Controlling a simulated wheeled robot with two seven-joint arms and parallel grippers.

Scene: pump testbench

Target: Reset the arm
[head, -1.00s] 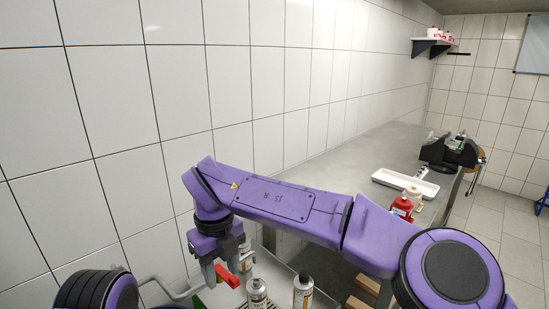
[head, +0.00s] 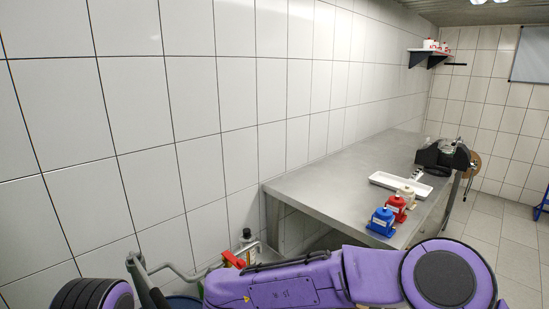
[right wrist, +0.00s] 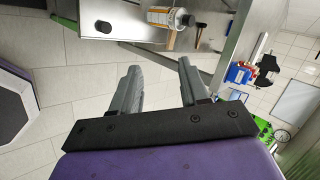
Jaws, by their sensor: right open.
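My right arm (head: 285,290) is purple and crosses the bottom of the head view from the right. Its gripper is outside that view. In the right wrist view my right gripper (right wrist: 158,65) has its two grey fingers spread apart, with nothing between them. Pale floor tiles show beyond the fingers. Part of my left arm (head: 95,293) shows at the lower left of the head view, but its gripper is not in view.
A red handle (head: 233,259) and a bottle (head: 247,238) stand just behind my right arm. The steel table (head: 330,185) holds blue (head: 381,221), red (head: 397,207) and cream containers, a white tray (head: 401,190) and a black machine (head: 441,158). A bottle (right wrist: 168,18) lies beyond my fingers.

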